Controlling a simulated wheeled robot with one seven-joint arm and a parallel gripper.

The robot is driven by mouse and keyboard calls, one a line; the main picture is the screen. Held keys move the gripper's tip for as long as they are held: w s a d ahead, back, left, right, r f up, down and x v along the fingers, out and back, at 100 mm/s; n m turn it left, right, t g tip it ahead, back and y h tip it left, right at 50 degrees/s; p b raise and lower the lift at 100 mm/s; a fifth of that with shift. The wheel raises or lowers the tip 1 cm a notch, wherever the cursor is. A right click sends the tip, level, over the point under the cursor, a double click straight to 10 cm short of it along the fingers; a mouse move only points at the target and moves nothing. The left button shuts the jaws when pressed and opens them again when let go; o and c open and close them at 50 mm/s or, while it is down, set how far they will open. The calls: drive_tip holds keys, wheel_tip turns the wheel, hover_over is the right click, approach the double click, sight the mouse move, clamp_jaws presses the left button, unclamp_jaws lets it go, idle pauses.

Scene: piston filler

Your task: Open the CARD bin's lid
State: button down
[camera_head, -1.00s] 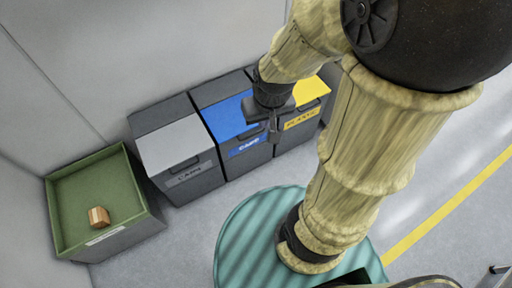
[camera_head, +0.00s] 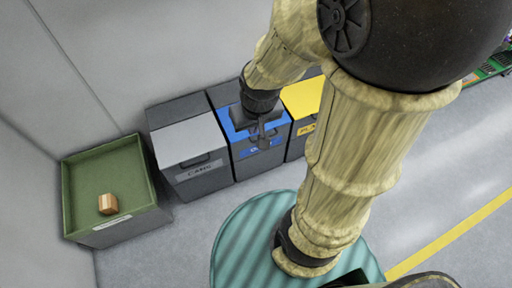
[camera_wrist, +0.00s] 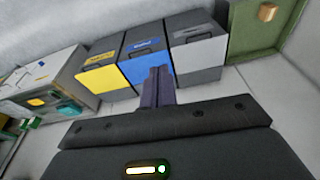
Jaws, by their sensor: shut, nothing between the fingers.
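The blue-lidded bin (camera_head: 258,160) stands in the middle of a row of three; its lid lies shut. Its front label is partly hidden behind my gripper and hard to read, but seems to be the CARD one. It also shows in the wrist view (camera_wrist: 146,50). My gripper (camera_head: 263,140) is shut and empty, fingers pointing down over the front part of the blue lid.
A grey-lidded bin (camera_head: 188,142) stands left of the blue one, a yellow-lidded bin (camera_head: 302,98) right, both shut. A green open box (camera_head: 82,200) holding a small brown block (camera_head: 108,204) stands farther left. A wall is close behind. The floor in front of the bins is clear.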

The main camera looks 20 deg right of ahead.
drive_tip(key=shift+a, duration=0.25)
